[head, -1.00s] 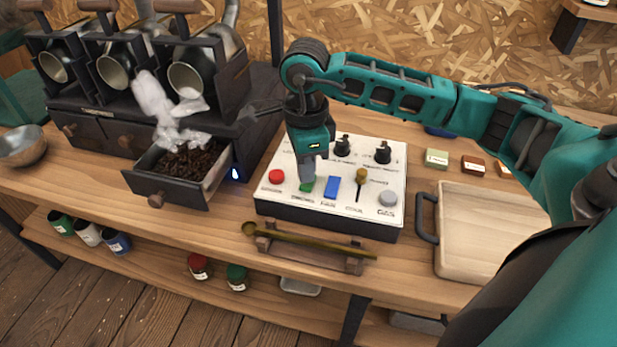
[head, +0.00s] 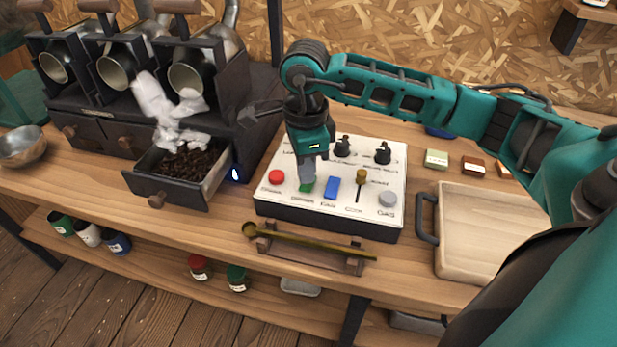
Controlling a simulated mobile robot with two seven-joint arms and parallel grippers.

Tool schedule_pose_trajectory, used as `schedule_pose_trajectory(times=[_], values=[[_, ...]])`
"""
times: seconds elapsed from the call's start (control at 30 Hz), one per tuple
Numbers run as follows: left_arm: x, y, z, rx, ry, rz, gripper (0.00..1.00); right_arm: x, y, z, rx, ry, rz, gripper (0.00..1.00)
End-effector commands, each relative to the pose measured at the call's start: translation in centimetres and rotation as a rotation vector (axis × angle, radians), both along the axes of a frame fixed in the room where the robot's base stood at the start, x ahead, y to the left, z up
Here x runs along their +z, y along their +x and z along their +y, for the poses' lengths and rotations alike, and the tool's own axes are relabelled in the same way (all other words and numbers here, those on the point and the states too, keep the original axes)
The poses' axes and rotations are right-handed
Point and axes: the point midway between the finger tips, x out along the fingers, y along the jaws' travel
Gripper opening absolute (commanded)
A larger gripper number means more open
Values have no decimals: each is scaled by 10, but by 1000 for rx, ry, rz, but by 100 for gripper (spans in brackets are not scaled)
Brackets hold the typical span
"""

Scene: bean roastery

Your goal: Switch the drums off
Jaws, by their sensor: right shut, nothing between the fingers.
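The control panel (head: 283,198) is a white-topped box on the bench. It carries a red button (head: 276,177), a green switch (head: 306,187), a blue rocker (head: 332,187), a slider with a brass knob (head: 361,177), a grey button (head: 387,199) and black knobs (head: 383,154). My right gripper (head: 307,178) is shut and points down at the green switch, its tips covering part of it. Whether they touch it I cannot tell. The drums (head: 190,78) stand in a dark roaster at the left. My left gripper is not in view.
An open drawer (head: 172,192) of dark beans juts from the roaster, with pale smoke above. A brass scoop (head: 310,243) lies on a wooden rest before the panel. A wooden tray (head: 487,230) is at the right. A metal bowl (head: 22,146) sits at the far left.

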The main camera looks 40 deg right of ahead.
Motion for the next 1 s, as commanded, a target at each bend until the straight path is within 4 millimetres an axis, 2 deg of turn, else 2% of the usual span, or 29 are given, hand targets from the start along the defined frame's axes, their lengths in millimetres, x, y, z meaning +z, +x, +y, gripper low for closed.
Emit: schedule_pose_trajectory(times=[1.0], values=[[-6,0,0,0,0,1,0,-7,0,0,0,0,0,0]])
